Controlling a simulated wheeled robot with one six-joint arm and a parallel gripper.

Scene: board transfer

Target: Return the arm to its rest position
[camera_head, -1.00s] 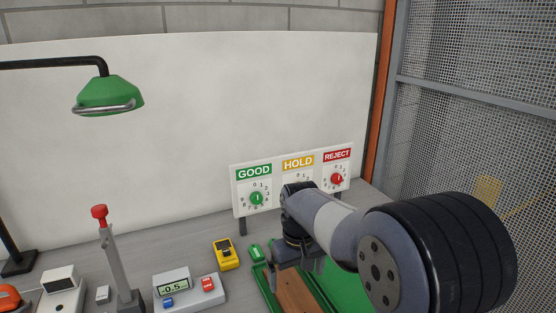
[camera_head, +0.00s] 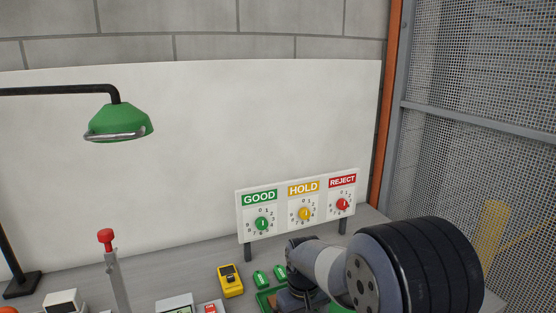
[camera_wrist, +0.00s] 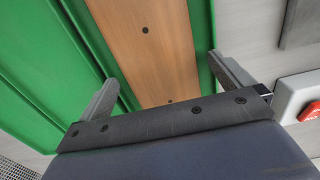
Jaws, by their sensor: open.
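In the wrist view my gripper (camera_wrist: 166,78) is open, with its two grey fingers spread wide apart. A brown board (camera_wrist: 158,45) with dark holes lies in a green tray (camera_wrist: 50,55) in view beyond the fingers. The jaws hold nothing. In the head view my arm reaches in from the right, its wrist low in the picture over the green tray (camera_head: 264,300). My fingertips are hidden there, and the board is mostly hidden behind the arm.
A sign panel with GOOD, HOLD and REJECT dials (camera_head: 304,213) stands behind the arm. A mesh fence (camera_head: 470,170) stands at right.

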